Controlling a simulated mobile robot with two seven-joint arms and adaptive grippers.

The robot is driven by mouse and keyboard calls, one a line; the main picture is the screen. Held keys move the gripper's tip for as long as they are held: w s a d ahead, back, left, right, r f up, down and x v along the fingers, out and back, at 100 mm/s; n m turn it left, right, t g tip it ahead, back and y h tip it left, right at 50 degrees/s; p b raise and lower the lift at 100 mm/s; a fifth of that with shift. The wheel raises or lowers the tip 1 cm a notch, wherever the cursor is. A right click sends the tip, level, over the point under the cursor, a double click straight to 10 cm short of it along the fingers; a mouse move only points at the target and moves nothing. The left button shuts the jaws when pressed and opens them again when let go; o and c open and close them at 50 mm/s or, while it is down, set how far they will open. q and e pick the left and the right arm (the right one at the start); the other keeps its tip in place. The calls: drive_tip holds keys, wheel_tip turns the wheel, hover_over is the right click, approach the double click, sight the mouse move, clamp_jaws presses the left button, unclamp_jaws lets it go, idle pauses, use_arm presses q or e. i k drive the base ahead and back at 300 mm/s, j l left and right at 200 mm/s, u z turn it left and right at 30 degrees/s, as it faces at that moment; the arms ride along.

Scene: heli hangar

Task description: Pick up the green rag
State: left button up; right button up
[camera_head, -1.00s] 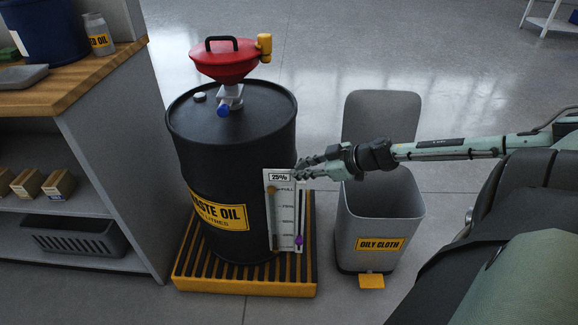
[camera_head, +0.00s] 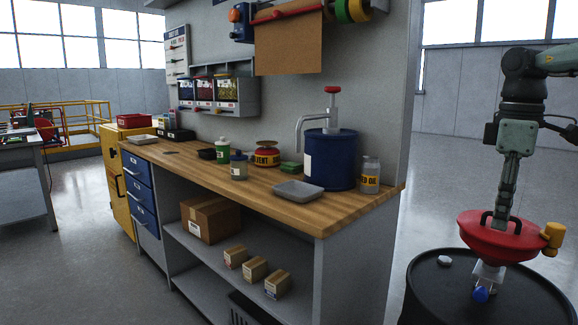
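A small flat green item (camera_head: 290,168), which looks like the green rag, lies on the wooden workbench (camera_head: 345,212). It sits left of the blue drum with a pump (camera_head: 330,165) and behind a grey tray (camera_head: 298,190). My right arm hangs down at the right, and my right gripper (camera_head: 499,222) is at the red funnel (camera_head: 510,240) on the black barrel, far from the green item. Its fingers are too small and dark against the funnel's handle to tell open from shut. My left gripper is not in view.
A shelf below holds cardboard boxes (camera_head: 208,219). Open floor (camera_head: 75,265) lies at the left.

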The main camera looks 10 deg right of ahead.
sight(291, 167)
drive_tip(key=i+j+u, duration=0.3)
drive_tip(key=i, duration=0.25)
drive_tip(key=i+j+u, duration=0.1)
drive_tip(key=i+u, duration=0.2)
drive_tip(key=i, duration=0.2)
drive_tip(key=i+z, duration=0.2)
drive_tip(key=i, duration=0.3)
drive_tip(key=i+j+z, duration=0.25)
drive_tip(key=i, duration=0.2)
drive_tip(key=i+j+z, duration=0.2)
drive_tip(key=i, duration=0.3)
drive_tip(key=l, duration=0.1)
